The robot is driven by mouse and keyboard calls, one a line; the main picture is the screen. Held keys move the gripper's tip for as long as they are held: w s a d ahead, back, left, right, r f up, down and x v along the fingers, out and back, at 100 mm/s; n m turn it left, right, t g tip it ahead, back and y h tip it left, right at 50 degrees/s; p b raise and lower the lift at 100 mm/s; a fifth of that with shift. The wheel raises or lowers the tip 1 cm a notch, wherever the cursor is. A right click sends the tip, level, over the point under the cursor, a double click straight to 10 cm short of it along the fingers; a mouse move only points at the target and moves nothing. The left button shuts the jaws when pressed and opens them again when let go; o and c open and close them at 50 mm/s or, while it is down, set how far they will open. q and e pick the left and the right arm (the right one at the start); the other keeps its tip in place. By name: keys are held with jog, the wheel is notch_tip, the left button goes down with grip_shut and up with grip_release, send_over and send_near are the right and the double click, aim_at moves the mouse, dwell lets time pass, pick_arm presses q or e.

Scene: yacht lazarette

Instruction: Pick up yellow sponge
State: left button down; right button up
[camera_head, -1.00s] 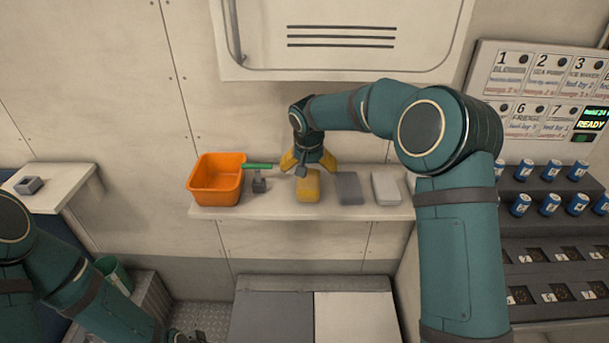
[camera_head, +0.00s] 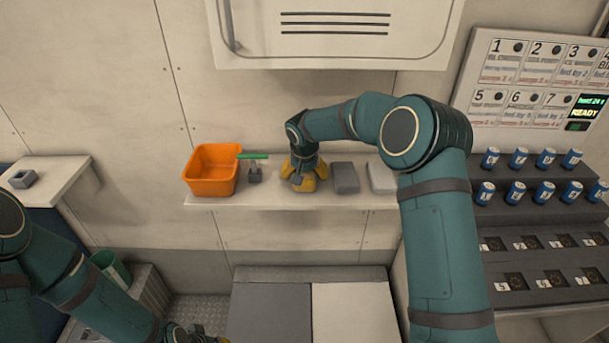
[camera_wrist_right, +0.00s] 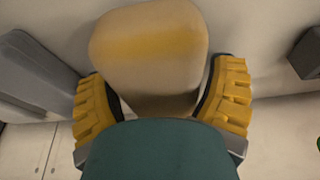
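The yellow sponge (camera_wrist_right: 150,45) stands out in the right wrist view, between the two yellow fingers of my right gripper (camera_wrist_right: 162,98). In the head view, my right gripper (camera_head: 305,180) is down at the wall shelf (camera_head: 260,200) and hides most of the sponge. Its fingers are apart, one on each side of the sponge; whether the pads touch it is unclear. The sponge appears to rest on the shelf. My left gripper (camera_head: 198,335) shows only partly at the bottom edge of the head view, and its opening is hidden.
An orange bin (camera_head: 211,170) and a green-handled tool (camera_head: 254,165) are left of the sponge. A grey block (camera_head: 344,178) and a white block (camera_head: 381,178) are close on its right. Blue cans (camera_head: 520,158) stand in a rack farther right.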

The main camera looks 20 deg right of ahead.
jog(key=shift+c, duration=0.8)
jog(key=shift+r, duration=0.1)
jog(key=shift+s+r, duration=0.15)
jog(key=shift+r, duration=0.45)
jog(key=v, duration=0.3)
jog(key=w+p+v, duration=0.1)
jog(key=v, duration=0.1)
jog(key=shift+s+r, duration=0.1)
jog(key=shift+r, duration=0.35)
jog(key=s+a+b, duration=0.1)
jog(key=s+a, duration=0.1)
jog(key=s, duration=0.7)
jog(key=s+a+b, duration=0.1)
jog(key=s+a, duration=0.2)
jog(key=s, duration=0.6)
jog(key=shift+s, duration=0.15)
jog(key=shift+f, duration=0.1)
jog(key=shift+o, duration=1)
jog(key=c, duration=0.5)
